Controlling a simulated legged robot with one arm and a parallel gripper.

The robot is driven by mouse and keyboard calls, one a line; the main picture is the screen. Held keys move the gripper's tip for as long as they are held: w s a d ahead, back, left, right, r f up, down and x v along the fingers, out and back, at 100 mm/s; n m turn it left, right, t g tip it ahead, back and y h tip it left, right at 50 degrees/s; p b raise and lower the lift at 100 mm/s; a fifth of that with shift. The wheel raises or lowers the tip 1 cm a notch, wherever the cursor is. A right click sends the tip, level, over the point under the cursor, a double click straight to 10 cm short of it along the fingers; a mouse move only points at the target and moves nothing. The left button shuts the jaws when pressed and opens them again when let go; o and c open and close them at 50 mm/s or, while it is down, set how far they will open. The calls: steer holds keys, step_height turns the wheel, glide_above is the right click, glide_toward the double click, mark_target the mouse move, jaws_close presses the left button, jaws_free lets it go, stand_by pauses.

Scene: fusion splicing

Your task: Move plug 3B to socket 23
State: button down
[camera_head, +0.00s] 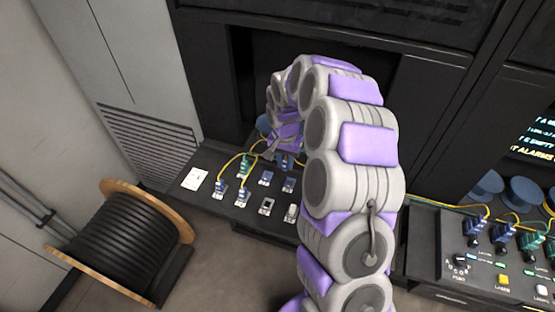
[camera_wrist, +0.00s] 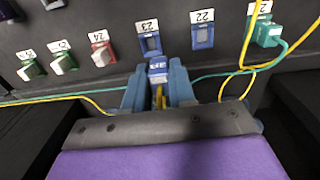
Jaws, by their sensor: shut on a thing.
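In the wrist view, my gripper (camera_wrist: 159,92) is shut on a blue plug (camera_wrist: 157,70), with a blue finger on each side. The plug's label is upside down and looks like 3B. Socket 23 (camera_wrist: 150,43), a blue-framed socket under the label 23, is directly in front of the plug's tip. The plug is close to the socket's near edge; I cannot tell whether they touch. A yellow cable runs back from the plug between the fingers. In the head view my gripper (camera_head: 287,158) is at the far panel, and the arm partly hides it.
Empty blue socket 22 (camera_wrist: 202,37) is right of socket 23. A green plug (camera_wrist: 265,31) with yellow and green cables is farther right. A cable reel (camera_head: 125,235) stands on the floor.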

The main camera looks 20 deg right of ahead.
steer(key=shift+s+d+f+b, duration=0.15)
steer(key=shift+d+f+b, duration=0.1)
steer(key=shift+f, duration=0.65)
steer(key=shift+s+d+f+b, duration=0.2)
steer(key=shift+d+f, duration=0.1)
steer(key=shift+f, duration=0.65)
steer(key=shift+s+d+f+b, duration=0.15)
steer(key=shift+d+f+b, duration=0.1)
steer(key=shift+f, duration=1.05)
steer(key=shift+s+f, duration=0.1)
steer(key=shift+f, duration=0.4)
steer(key=c, duration=0.9)
jaws_free()
steer(key=shift+o, duration=0.2)
steer(key=shift+r, duration=0.1)
